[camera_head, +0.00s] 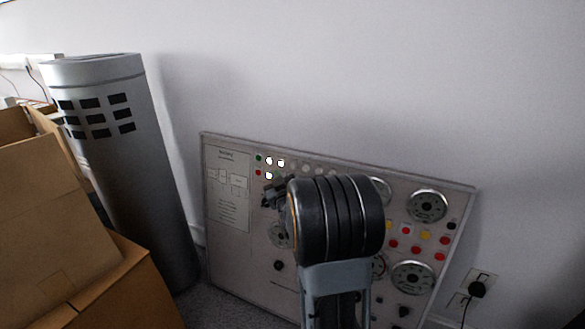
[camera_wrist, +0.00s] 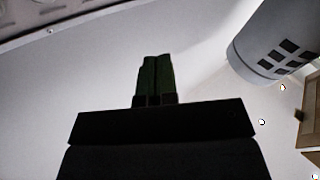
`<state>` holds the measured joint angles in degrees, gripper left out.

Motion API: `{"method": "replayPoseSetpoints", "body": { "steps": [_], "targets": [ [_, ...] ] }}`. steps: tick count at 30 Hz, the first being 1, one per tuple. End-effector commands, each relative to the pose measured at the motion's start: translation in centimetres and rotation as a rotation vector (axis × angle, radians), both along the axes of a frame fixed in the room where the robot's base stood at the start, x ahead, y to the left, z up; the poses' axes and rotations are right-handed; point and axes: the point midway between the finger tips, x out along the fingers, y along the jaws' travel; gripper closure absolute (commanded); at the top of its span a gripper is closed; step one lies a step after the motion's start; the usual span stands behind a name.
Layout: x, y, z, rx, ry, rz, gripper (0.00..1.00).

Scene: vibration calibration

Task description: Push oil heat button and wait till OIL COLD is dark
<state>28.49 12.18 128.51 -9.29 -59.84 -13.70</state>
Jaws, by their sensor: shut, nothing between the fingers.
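The control panel (camera_head: 228,250) leans against the wall in the head view, with dials, coloured buttons and lamps. Near its top left are a green button (camera_head: 258,158) and a red button (camera_head: 258,173). Beside them several small lamps (camera_head: 269,161) are lit white or yellowish. Their labels are too small to read, so I cannot tell which is OIL COLD or oil heat. My gripper (camera_head: 268,200) is in front of the panel's upper left, just below these lamps; my arm hides the panel's middle. In the wrist view my gripper (camera_wrist: 154,75) has its two fingers together, shut and empty.
A grey cylinder (camera_head: 135,170) with dark slots stands left of the panel; it also shows in the wrist view (camera_wrist: 275,45). Cardboard boxes (camera_head: 50,210) fill the left side. A wall socket with a plug (camera_head: 477,289) is at the lower right.

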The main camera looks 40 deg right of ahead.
Motion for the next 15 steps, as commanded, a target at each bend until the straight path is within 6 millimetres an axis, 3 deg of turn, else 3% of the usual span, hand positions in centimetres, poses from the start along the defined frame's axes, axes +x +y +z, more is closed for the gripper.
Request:
{"method": "replayPoseSetpoints", "body": {
  "steps": [15],
  "targets": [
    [2.7,-5.2,-1.4,0.0,0.001,-0.001,1.0]
  ]
}}
